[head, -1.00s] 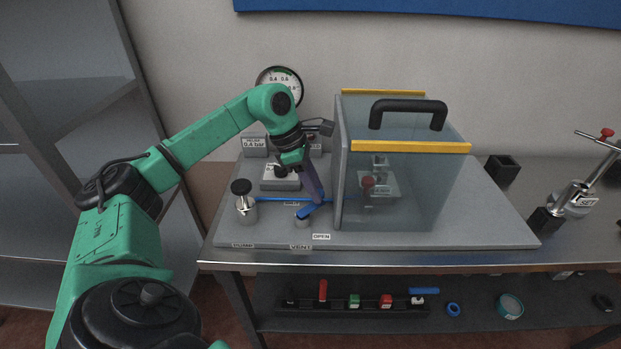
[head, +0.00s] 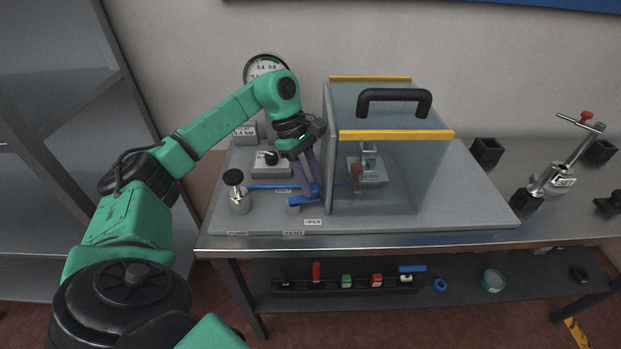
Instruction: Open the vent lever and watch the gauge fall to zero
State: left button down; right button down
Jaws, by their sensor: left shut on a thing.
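The blue vent lever (head: 303,200) sits on a small grey post at the front of the grey panel, left of the clear box. An OPEN label (head: 313,222) lies just in front and to its right. My left gripper (head: 314,190) reaches down from above and is shut on the lever's handle; the fingers hide part of it. The lever points right, short of the label. The round gauge (head: 258,68) stands on the back wall side; my arm hides its lower part, and I cannot read its needle. My right gripper is not in view.
A clear box (head: 395,170) with a black handle (head: 395,97) stands close right of my gripper. A silver canister (head: 237,192) with a black knob stands left of the lever. The panel's front right is clear.

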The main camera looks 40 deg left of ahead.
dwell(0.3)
pick_arm(q)
jog(key=c, duration=0.6)
grip_release()
jog(key=shift+o, duration=0.3)
jog(key=shift+s+r, duration=0.1)
